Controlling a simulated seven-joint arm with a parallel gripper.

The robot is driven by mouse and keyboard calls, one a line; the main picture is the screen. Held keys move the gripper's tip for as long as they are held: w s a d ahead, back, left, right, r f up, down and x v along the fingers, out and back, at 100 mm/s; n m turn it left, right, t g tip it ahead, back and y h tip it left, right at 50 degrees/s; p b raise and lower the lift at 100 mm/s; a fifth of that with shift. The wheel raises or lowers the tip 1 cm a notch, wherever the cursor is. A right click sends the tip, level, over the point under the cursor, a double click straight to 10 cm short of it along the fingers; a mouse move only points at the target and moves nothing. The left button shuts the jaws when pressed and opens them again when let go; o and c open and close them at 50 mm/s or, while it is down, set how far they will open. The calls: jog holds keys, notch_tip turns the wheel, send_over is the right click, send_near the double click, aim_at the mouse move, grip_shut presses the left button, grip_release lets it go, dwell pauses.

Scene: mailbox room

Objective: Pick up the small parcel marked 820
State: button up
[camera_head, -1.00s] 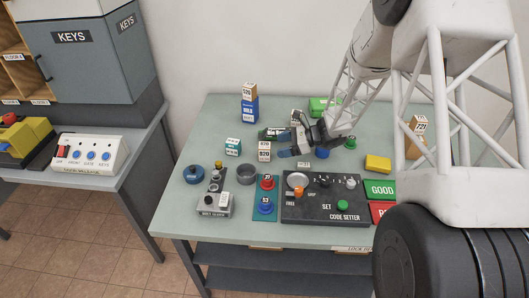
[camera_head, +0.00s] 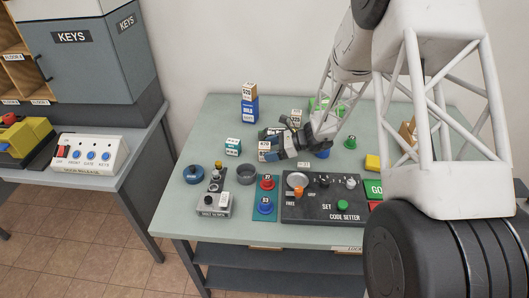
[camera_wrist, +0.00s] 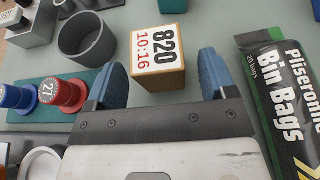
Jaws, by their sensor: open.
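The small parcel marked 820 (camera_wrist: 158,58) is a wooden-looking box with a white label reading 820 and 10:16. It stands on the table, partly hidden by the gripper in the head view (camera_head: 262,147). My gripper (camera_wrist: 162,76) is open, with one blue finger on each side of the parcel's near part in the wrist view. Gaps show between the fingers and the parcel, and most of it lies beyond the fingertips. In the head view my gripper (camera_head: 271,152) reaches the parcel from the right.
A black bin bags pack (camera_wrist: 285,95) lies right of the parcel in the wrist view. A grey cup (camera_wrist: 88,40) stands to its left, with the red knob marked 27 (camera_wrist: 62,95) nearer. A teal box (camera_head: 233,147) and the code setter (camera_head: 320,200) are also close by.

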aim_at(264, 145)
jog(key=shift+x, duration=1.3)
jog(key=c, duration=1)
jog(key=shift+c, duration=0.2)
jog(key=shift+r, duration=0.15)
jog(key=shift+r, duration=4.85)
